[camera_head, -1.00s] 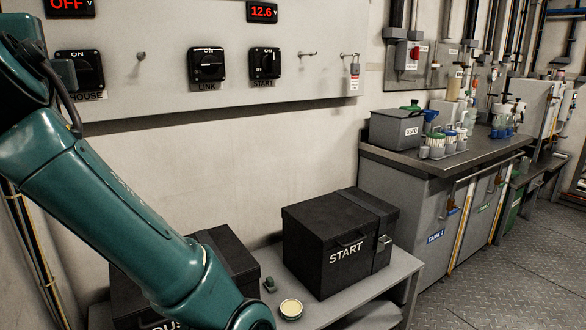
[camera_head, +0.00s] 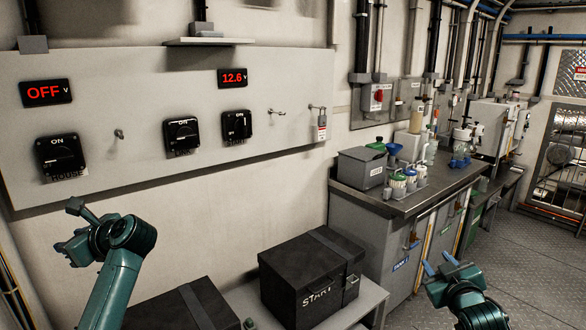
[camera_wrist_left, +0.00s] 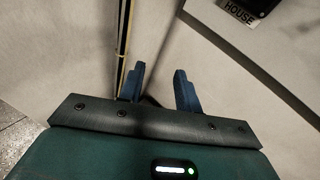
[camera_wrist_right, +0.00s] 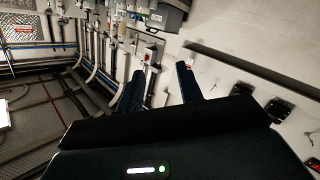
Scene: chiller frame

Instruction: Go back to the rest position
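My left gripper (camera_head: 72,230) is raised in front of the wall at the lower left of the head view, below the HOUSE switch. Its two blue fingers (camera_wrist_left: 158,88) stand apart with nothing between them in the left wrist view. My right gripper (camera_head: 440,266) is at the lower right of the head view, in front of the grey cabinets. Its two fingers (camera_wrist_right: 160,88) are also spread and empty in the right wrist view. Neither gripper touches anything that I can see.
A switch panel (camera_head: 90,100) carries the HOUSE switch (camera_head: 60,155) and two more switches. Black battery boxes, one marked START (camera_head: 300,275), stand on a low grey bench (camera_head: 355,308). A workbench (camera_head: 420,195) holds bottles and a grey bin (camera_head: 362,168). Floor (camera_head: 530,260) is free at right.

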